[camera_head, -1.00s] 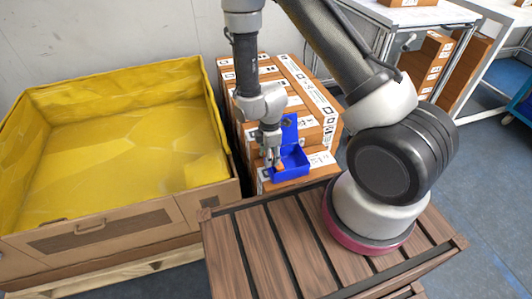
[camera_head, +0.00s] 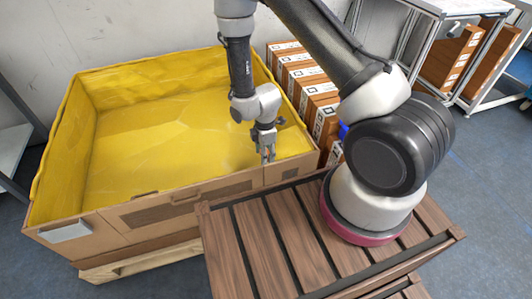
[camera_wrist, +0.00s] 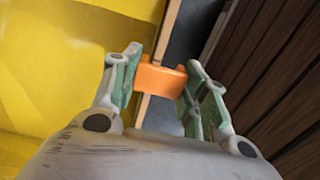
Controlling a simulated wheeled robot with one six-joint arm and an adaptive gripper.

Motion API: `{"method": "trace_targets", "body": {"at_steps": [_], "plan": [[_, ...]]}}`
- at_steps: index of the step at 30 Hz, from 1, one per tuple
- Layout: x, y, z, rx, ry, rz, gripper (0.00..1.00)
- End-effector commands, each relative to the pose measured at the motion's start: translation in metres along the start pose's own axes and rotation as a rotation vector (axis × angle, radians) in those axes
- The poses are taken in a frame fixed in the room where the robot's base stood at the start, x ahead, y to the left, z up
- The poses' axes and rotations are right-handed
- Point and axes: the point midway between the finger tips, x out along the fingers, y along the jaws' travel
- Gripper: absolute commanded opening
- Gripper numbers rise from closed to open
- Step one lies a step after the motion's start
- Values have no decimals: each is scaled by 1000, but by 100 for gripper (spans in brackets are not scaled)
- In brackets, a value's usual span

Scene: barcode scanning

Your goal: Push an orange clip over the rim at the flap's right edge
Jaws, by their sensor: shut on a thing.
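My gripper (camera_head: 267,157) is over the front rim of the yellow-lined box (camera_head: 225,182), near the right end of the front flap (camera_head: 180,202). In the wrist view my gripper (camera_wrist: 155,85) is shut on an orange clip (camera_wrist: 160,80), which spans between its two fingers. The pale rim (camera_wrist: 168,35) of the box runs past the clip and shows again below it. The clip lies across the line of the rim; I cannot tell whether it touches or straddles it. In the head view the clip is too small to make out clearly.
A blue bin (camera_head: 343,131) is mostly hidden behind my arm. Stacked brown cartons (camera_head: 310,90) stand close to the box's right side. A narrow strip of grey floor (camera_wrist: 190,40) lies right of the rim in the wrist view.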

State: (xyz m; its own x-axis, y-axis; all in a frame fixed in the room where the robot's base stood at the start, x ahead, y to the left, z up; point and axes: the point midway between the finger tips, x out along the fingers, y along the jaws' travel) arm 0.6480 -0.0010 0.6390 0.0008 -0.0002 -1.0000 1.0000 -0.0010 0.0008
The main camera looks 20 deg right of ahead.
Motion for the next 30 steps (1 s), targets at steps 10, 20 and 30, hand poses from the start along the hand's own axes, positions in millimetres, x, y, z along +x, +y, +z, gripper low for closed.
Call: {"method": "trace_targets", "body": {"at_steps": [10, 20, 30], "plan": [[11, 2, -1, -1, -1, -2, 32], [37, 2, -1, -1, -1, -2, 32], [60, 2, -1, -1, 0, -1, 32]]}}
